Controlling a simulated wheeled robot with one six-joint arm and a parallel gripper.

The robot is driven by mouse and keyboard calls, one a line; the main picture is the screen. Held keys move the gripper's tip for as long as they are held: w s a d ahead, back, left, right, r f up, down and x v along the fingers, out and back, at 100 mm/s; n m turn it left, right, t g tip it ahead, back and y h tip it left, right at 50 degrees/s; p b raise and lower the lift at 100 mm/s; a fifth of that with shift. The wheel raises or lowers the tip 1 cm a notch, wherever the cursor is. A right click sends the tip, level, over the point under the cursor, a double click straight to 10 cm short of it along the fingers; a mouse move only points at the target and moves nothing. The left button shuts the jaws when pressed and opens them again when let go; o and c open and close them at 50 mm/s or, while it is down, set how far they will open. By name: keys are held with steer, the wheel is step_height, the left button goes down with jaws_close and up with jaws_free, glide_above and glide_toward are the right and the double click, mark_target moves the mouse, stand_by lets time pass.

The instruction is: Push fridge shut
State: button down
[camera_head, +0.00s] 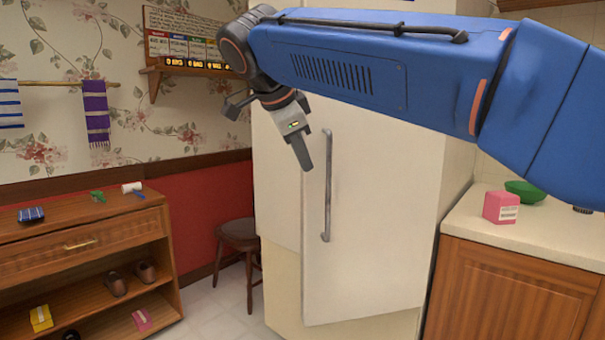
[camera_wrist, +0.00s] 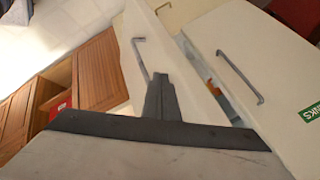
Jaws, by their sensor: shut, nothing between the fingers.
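The cream fridge (camera_head: 279,185) stands in the middle of the head view. Its door (camera_head: 385,215), with a long grey vertical handle (camera_head: 327,190), stands ajar, its left edge out from the body. The wrist view shows two cream panels with handles, one panel (camera_wrist: 185,70) at the middle and one (camera_wrist: 275,60) at the right. A gap between them shows small coloured things inside. My gripper (camera_head: 305,165) is shut and empty, pointing down by the door's left edge, left of the handle. It also shows in the wrist view (camera_wrist: 160,80). I cannot tell whether it touches the door.
A wooden counter (camera_head: 515,290) with a pink box (camera_head: 501,207) and a green bowl (camera_head: 524,191) is at the right. A stool (camera_head: 238,235) stands left of the fridge. A wooden shoe cabinet (camera_head: 80,245) is at the far left. Some tiled floor is clear between them.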

mark_target(318, 193)
steer(key=x, duration=0.9)
steer(key=shift+w+d+f, duration=0.1)
steer(key=shift+w+f, duration=0.1)
